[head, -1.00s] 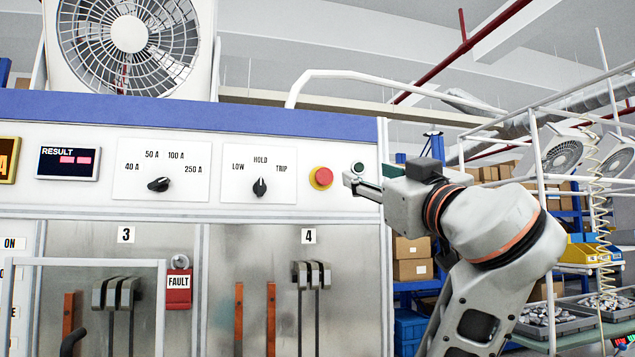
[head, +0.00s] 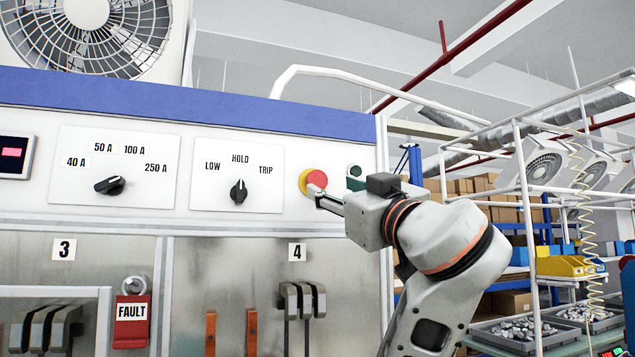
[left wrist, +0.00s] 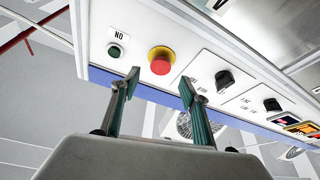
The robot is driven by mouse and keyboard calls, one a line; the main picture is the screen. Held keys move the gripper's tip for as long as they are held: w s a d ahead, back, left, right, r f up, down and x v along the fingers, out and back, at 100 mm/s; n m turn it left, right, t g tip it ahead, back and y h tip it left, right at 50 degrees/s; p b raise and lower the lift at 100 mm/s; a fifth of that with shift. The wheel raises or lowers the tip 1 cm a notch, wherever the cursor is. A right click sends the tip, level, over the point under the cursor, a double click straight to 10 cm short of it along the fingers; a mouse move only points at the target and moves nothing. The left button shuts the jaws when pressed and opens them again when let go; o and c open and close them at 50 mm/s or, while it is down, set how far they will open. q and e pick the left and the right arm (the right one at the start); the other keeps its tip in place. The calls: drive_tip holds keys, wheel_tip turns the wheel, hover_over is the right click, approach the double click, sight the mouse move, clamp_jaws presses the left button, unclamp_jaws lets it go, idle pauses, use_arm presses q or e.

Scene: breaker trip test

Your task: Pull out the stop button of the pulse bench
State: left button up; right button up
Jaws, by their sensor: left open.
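The stop button (head: 315,182) is a red mushroom head on a yellow collar, on the white panel right of the LOW/HOLD/TRIP knob. It also shows in the left wrist view (left wrist: 160,64), ahead of the fingers and between their lines. My left gripper (head: 320,193) overlaps the lower right of the button in the head view. In the left wrist view my left gripper (left wrist: 160,90) is open, with one finger on either side and nothing between them. I cannot tell whether a finger touches the button. My right gripper is not in view.
A green button (head: 355,172) sits just right of the stop button, partly behind my gripper. The selector knob (head: 238,191) stands out left of it. A white tube rail (head: 380,84) runs above the panel's right end. Shelves with boxes stand behind at right.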

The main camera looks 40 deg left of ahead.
sight(318, 181)
use_arm(q)
drive_tip(key=p+x, duration=0.2)
drive_tip(key=x, duration=0.5)
drive_tip(key=shift+f, duration=0.1)
drive_tip(key=shift+c, duration=0.5)
